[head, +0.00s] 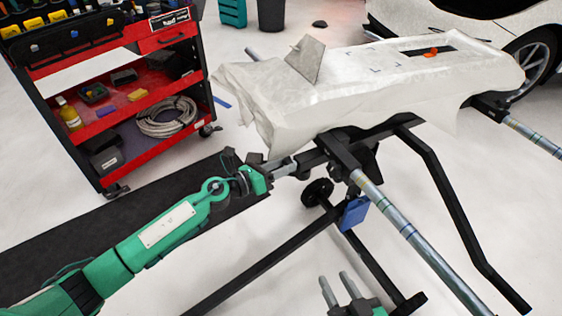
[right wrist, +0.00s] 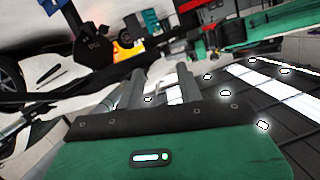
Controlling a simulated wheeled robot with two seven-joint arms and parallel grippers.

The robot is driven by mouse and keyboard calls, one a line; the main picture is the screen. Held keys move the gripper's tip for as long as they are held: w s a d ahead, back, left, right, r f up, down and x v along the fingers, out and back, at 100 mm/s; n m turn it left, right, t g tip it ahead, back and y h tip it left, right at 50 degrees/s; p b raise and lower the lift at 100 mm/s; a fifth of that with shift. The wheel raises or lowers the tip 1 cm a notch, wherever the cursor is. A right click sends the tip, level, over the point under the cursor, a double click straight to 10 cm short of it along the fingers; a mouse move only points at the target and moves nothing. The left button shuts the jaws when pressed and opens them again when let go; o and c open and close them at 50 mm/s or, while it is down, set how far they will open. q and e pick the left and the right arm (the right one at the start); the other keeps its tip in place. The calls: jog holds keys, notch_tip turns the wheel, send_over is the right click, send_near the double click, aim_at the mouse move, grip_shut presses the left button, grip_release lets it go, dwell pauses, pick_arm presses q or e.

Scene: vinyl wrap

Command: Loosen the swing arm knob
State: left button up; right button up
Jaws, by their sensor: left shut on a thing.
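My left gripper (head: 297,163) reaches in from the left, below the near edge of the covered panel (head: 390,75). Its grey fingers are shut on a small dark part at the stand's black bracket (head: 338,152), apparently the swing arm knob, which is mostly hidden by the fingers. A round black knob or wheel (head: 317,192) shows lower on the stand, apart from the gripper. My right gripper (head: 338,285) is at the bottom of the head view, open and empty, its two fingers apart. Its fingers also show in the right wrist view (right wrist: 158,85).
Grey tubes (head: 410,232) and black legs (head: 455,215) of the stand fill the right side. A white car (head: 490,35) stands behind. A blue pad (head: 353,213) hangs on the stand.

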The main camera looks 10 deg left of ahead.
pick_arm(q)
jog(key=shift+r, duration=0.15)
jog(key=shift+n+p, duration=0.85)
jog(key=shift+n, duration=0.05)
pick_arm(e)
jog(key=shift+s+d+f+g+h, duration=0.2)
jog(key=shift+d+f+g+h, duration=0.2)
jog(key=shift+d+g, duration=0.35)
jog(key=shift+s+d+f+g+h, duration=0.25)
jog(key=shift+d+f+g, duration=0.25)
jog(key=shift+g, duration=0.35)
pick_arm(q)
jog(key=o, duration=1)
jog(key=shift+f, duration=0.2)
pick_arm(e)
jog(key=shift+f, duration=0.1)
